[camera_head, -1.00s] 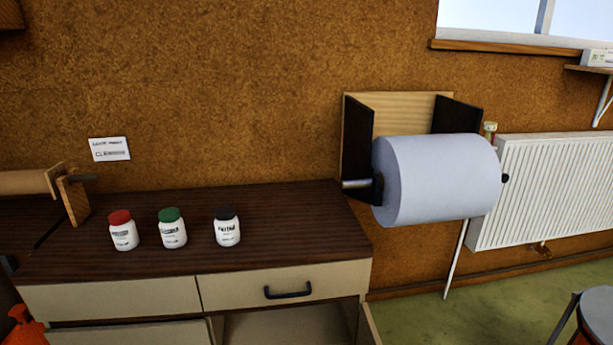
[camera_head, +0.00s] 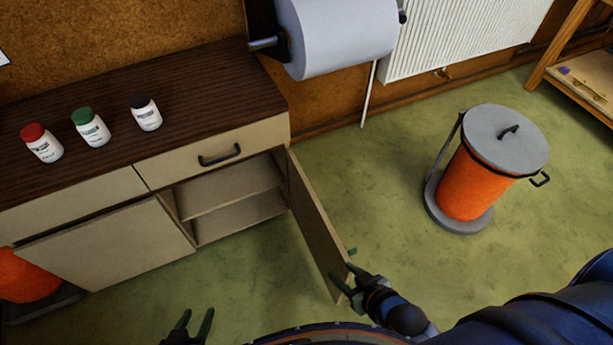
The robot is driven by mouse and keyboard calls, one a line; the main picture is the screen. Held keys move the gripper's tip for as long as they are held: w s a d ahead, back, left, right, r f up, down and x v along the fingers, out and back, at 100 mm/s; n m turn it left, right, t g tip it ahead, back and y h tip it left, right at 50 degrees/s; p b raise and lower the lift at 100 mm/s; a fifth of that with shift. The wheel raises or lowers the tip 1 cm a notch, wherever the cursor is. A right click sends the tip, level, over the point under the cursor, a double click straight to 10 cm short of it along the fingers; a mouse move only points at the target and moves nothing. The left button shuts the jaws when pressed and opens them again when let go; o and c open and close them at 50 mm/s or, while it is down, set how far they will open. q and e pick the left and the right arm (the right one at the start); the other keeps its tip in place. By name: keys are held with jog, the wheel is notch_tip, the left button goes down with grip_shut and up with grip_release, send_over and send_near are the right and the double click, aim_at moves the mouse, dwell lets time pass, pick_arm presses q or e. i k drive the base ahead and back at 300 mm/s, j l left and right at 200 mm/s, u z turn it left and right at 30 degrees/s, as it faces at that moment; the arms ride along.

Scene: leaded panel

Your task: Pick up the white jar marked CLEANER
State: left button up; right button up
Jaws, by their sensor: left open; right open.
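Three white jars stand upright in a row on the dark wooden cabinet top. One has a red lid (camera_head: 44,146), one a green lid (camera_head: 93,130) and one a dark lid (camera_head: 147,114). Their labels are too small to read surely, so I cannot tell which says CLEANER. My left gripper (camera_head: 197,315) is open and empty at the bottom edge, well below the jars in the picture.
The cabinet door (camera_head: 318,222) stands open, with a shelf (camera_head: 228,187) inside. A paper roll (camera_head: 340,35) hangs above the cabinet's right. An orange bin (camera_head: 473,185) with a grey lid stands right on the green floor. A radiator (camera_head: 455,38) is behind. Floor between door and bin is clear.

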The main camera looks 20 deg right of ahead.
aim_at(91, 125)
jog(key=k+l+u, duration=0.15)
jog(key=l, duration=0.3)
jog(key=k+l+u, duration=0.1)
jog(key=l, duration=0.3)
jog(key=k+l+u, duration=0.15)
jog(key=l, duration=0.3)
jog(key=k+l+u, duration=0.1)
jog(key=l, duration=0.3)
jog(key=k+l+u, duration=0.15)
jog(key=l, duration=0.2)
jog(key=k+l+u, duration=0.1)
jog(key=k+l, duration=0.15)
jog(key=i+j, duration=0.3)
jog(key=j, duration=0.15)
jog(key=i+j, duration=0.3)
jog(key=j, duration=0.2)
jog(key=i+j, duration=0.3)
jog(key=j, duration=0.15)
jog(key=i+j, duration=0.3)
jog(key=j, duration=0.2)
